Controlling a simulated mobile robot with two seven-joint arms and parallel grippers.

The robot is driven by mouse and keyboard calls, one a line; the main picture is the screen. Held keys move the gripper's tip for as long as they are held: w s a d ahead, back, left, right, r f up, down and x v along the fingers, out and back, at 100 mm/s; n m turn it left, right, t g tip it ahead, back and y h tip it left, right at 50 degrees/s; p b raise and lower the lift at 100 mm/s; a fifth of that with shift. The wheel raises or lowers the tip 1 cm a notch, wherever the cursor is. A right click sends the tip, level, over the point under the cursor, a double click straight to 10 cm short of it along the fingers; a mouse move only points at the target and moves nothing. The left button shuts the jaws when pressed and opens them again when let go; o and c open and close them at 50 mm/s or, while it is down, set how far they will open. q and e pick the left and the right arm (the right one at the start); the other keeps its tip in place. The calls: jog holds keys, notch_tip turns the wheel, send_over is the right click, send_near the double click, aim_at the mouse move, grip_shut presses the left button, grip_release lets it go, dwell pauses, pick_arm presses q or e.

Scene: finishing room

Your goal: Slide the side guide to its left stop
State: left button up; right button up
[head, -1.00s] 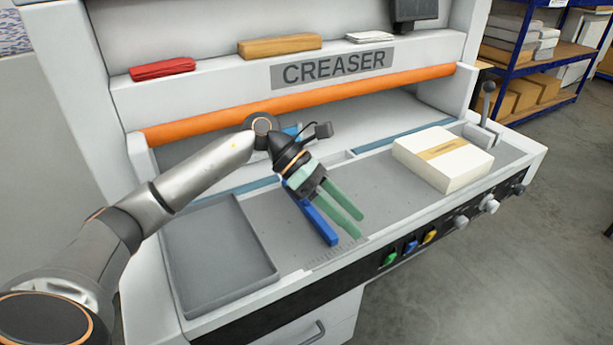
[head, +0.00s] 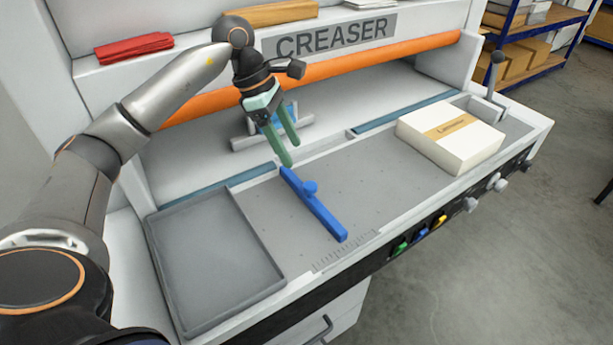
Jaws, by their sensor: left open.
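My left gripper (head: 291,153), with green fingers, is open and empty. The left stop cannot be made out clearly. My right gripper is not in view.
A shallow grey tray (head: 157,226) lies left of the guide. A white paper stack (head: 474,145) with a tan band sits at the right. An orange roller bar (head: 393,59) crosses behind. A lever (head: 494,75) stands at the far right. The bed beside the guide is clear.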

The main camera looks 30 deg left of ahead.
aim_at(309, 184)
pick_arm(q)
jog(key=x, duration=0.9)
jog(key=shift+d+f+p, duration=0.1)
jog(key=shift+f+p, duration=0.1)
jog(key=shift+p, duration=0.15)
jog(key=shift+c, duration=0.2)
grip_shut()
dwell(0.6)
